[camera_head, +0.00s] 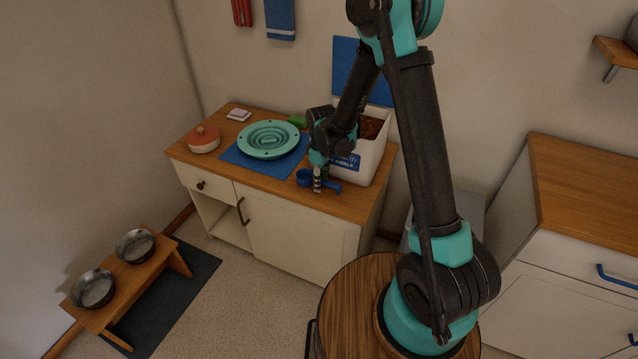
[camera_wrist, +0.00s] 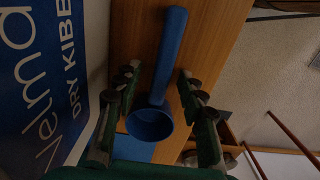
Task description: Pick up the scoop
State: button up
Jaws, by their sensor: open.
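The blue scoop (camera_head: 304,178) lies on the wooden top of the low cabinet (camera_head: 277,190), in front of the kibble bin. In the wrist view the scoop (camera_wrist: 168,60) shows whole, its round cup near the bottom and its handle running up. My gripper (camera_head: 318,185) is low over the scoop in the head view and hides part of it. In the wrist view my gripper (camera_wrist: 165,93) is open, with one finger on each side of the scoop. I cannot tell whether the fingers touch it.
The white kibble bin (camera_head: 371,160) stands close beside my gripper; its printed label (camera_wrist: 40,75) fills the left of the wrist view. A teal slow-feeder bowl (camera_head: 268,139) sits on a blue mat (camera_head: 240,158). A red-lidded dish (camera_head: 203,139) is at the left.

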jog(key=shift+f, duration=0.1)
grip_shut()
dwell(0.5)
notch_tip(320, 180, up, 20)
dwell(0.5)
